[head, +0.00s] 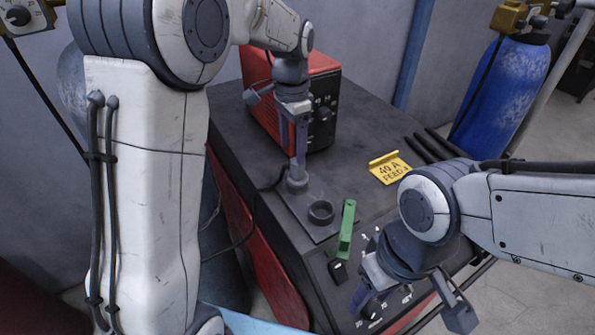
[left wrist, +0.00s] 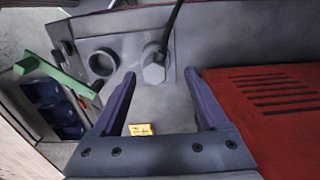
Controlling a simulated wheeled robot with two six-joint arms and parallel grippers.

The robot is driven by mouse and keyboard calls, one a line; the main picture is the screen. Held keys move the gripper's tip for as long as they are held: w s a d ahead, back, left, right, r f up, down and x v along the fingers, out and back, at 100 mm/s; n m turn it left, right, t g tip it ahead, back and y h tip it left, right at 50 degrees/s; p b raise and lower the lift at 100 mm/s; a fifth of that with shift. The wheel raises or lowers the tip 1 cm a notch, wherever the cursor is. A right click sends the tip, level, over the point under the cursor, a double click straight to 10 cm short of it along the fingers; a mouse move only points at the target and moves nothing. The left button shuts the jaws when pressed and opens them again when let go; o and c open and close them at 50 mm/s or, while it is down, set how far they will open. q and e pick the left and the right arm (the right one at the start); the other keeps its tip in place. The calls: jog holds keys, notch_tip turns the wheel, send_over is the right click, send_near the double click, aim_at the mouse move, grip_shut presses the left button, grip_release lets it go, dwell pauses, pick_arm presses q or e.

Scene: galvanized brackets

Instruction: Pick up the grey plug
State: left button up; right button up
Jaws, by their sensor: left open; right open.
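The grey plug (head: 297,180) stands on a grey plate on the dark cabinet top, with a dark cable leading off it. In the left wrist view the plug (left wrist: 154,72) shows as a faceted grey piece, roughly between and just past my spread fingertips. My left gripper (head: 293,150) points down above the plug, open and empty; its fingers also show in the left wrist view (left wrist: 160,75). I cannot tell whether a finger touches the plug. My right gripper (head: 370,292) is open, low over the front control panel, away from the plug.
A dark round socket ring (head: 321,212) sits beside the plug on the plate (head: 311,232). A green lever (head: 346,228) stands near the panel. A red box (head: 322,85) is behind the plug. A yellow sign (head: 390,167) lies right. A blue cylinder (head: 500,95) stands beyond.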

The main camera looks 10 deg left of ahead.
aim_at(296, 166)
pick_arm(q)
jog(key=shift+f, duration=0.35)
jog(key=f, duration=0.1)
jog(key=f+p, duration=0.1)
jog(key=f, duration=0.1)
jog(key=d+f+p, duration=0.1)
jog(key=f, duration=0.1)
jog(key=shift+s, duration=0.2)
jog(key=shift+f, duration=0.2)
jog(key=shift+r, duration=0.1)
grip_shut()
